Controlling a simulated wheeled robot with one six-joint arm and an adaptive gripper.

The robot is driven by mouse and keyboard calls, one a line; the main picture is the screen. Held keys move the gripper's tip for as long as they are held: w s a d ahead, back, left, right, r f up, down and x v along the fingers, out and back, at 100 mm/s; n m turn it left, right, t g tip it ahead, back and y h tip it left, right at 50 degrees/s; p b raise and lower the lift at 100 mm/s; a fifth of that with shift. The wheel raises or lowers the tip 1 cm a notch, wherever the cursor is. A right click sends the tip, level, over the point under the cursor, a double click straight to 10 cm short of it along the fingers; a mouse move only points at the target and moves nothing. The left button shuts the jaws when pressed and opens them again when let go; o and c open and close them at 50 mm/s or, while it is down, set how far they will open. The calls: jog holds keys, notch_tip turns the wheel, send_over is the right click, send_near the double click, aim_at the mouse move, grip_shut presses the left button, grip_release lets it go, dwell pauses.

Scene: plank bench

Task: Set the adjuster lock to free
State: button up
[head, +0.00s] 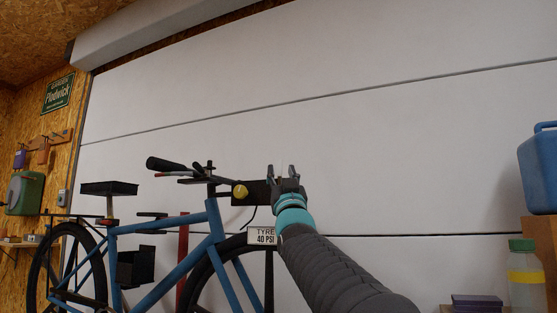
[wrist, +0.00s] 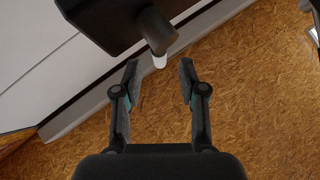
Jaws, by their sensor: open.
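My gripper (head: 281,171) is raised in front of the white panelled door, its two fingers apart and empty. In the wrist view my gripper (wrist: 160,70) points at a dark stub (wrist: 154,30) with a pale tip. The stub sticks out of a dark block (wrist: 98,18), and its tip lies between or just beyond the fingertips, with no contact visible. In the head view a dark box (head: 254,187) sits just left of my gripper, with a yellow round knob (head: 239,191) at its left end. No lock marking is readable, so I cannot tell its setting.
A blue bicycle (head: 172,264) stands at the left and below the box. A "TYRE 40 PSI" sign (head: 262,236) hangs by my forearm. At the right are a blue container (head: 540,172) and a green-capped bottle (head: 523,275). The chipboard floor (wrist: 260,100) below the gripper is clear.

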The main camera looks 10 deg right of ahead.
aim_at(280, 167)
jog(key=shift+p+x, duration=0.65)
jog(key=shift+x, duration=1.5)
grip_shut()
